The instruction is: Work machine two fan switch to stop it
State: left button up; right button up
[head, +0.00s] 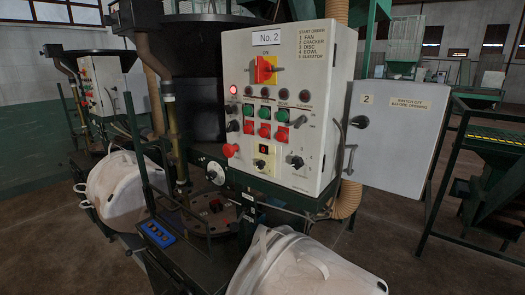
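The control box (325,85) of machine two, labelled "No. 2" (266,38), faces me at the centre. A row of lamps crosses its front; the leftmost lamp (233,90) looks lit red. Below it are a small black knob (233,109) and a black switch (233,126); their label is too small to read, and the switch position is unclear. Green buttons (265,114) and red buttons (264,131) fill the middle columns. A black lever switch (300,121) is at the right, under a lamp labelled "ELEVATOR". Neither of my grippers is in view.
A red-and-yellow main switch (265,69) and a red mushroom knob (230,150) are on the same box. A similar machine (103,85) stands at the left.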

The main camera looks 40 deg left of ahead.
aim_at(233, 126)
jog(key=u, duration=1.45)
